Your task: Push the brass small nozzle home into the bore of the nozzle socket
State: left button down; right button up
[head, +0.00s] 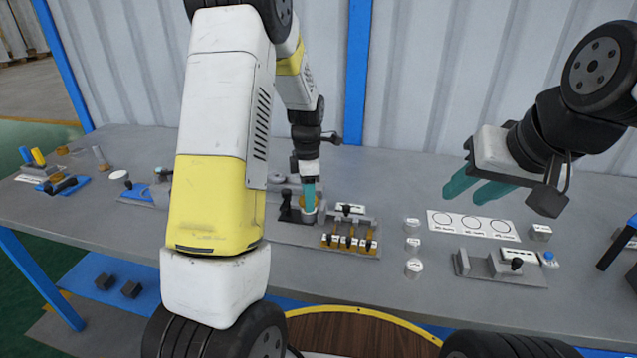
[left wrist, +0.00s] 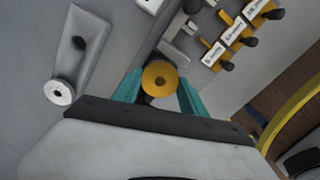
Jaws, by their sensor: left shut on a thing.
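My left gripper (head: 309,200) points down over the bench, just left of the labelled rack. In the left wrist view its teal fingers (left wrist: 159,88) are shut on the brass small nozzle (left wrist: 160,73), seen end-on as a round disc with a darker centre. In the head view the fingers and arm mostly hide the nozzle. A small pale cylindrical piece (head: 308,217) shows right below the fingertips; I cannot tell whether it is the nozzle socket, and no bore is visible. My right gripper (head: 466,191) is open and empty, raised above the bench on the right.
A rack (head: 347,241) with several brass pieces and white labels stands right of my left gripper. A dark stand (head: 288,208) is close on its left. White-topped cylinders (head: 413,245), a label card (head: 470,223) and a grey fixture (head: 505,265) lie further right.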

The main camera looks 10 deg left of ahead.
pick_arm(q)
jog(key=shift+f, duration=0.85)
jog(key=c, duration=0.6)
grip_release()
jog(key=shift+o, duration=0.2)
jog(key=shift+r, duration=3.85)
jog(key=s+d+r+m+t+h, duration=0.1)
jog(key=s+r+m+t, duration=0.2)
jog(key=s+r+m, duration=0.5)
jog(key=s+d+r+m+t+h, duration=0.1)
jog(key=s+r+m+t, duration=0.2)
jog(key=s+r+m, duration=0.6)
jog(key=s+m, duration=0.5)
jog(key=s, duration=0.2)
jog(key=shift+s, duration=0.15)
